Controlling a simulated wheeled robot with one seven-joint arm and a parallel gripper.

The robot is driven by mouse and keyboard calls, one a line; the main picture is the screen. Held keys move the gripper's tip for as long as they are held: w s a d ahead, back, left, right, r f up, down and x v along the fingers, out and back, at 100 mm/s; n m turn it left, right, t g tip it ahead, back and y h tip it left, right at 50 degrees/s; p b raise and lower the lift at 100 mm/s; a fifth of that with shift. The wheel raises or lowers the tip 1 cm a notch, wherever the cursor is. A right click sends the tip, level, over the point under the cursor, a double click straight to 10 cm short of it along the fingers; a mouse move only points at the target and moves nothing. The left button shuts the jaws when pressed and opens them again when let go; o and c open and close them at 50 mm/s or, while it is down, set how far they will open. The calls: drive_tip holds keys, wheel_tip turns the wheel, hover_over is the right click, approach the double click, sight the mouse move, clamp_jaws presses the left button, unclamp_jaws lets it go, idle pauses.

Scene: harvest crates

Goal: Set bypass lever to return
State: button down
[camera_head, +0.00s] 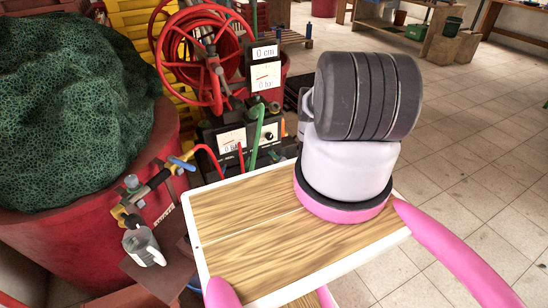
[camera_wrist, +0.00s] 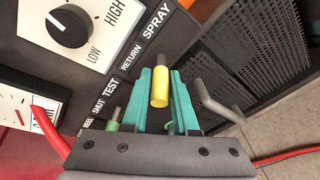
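The lever (camera_wrist: 159,92) shows in the wrist view as a yellow grip with a dark grey end. It stands between the two teal fingertips of my gripper (camera_wrist: 162,78), beside the printed words RETURN (camera_wrist: 131,59) and SPRAY (camera_wrist: 157,22) on the black panel (camera_wrist: 85,75).
A HIGH/LOW knob (camera_wrist: 68,27) sits above left in the wrist view. A bent grey rod (camera_wrist: 217,103) stands close right of my fingers. A red hose (camera_wrist: 50,135) runs at left. In the head view a red reel wheel (camera_head: 190,60) and a netted red tub (camera_head: 70,240) stand left.

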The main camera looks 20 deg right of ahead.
drive_tip(key=shift+h, duration=0.3)
drive_tip(key=m+h, duration=0.1)
drive_tip(key=h, duration=0.1)
drive_tip(key=a+m+h, duration=0.1)
drive_tip(key=m, duration=0.1)
drive_tip(key=m+h, duration=0.1)
drive_tip(key=h, duration=0.1)
drive_tip(key=shift+w+a+m+h, duration=0.3)
drive_tip(key=shift+w, duration=0.1)
drive_tip(key=c, duration=0.7)
unclamp_jaws()
drive_tip(key=shift+s, duration=0.1)
drive_tip(key=v, duration=1)
drive_tip(key=shift+s+a+r, duration=0.15)
drive_tip(key=shift+s+r, duration=0.1)
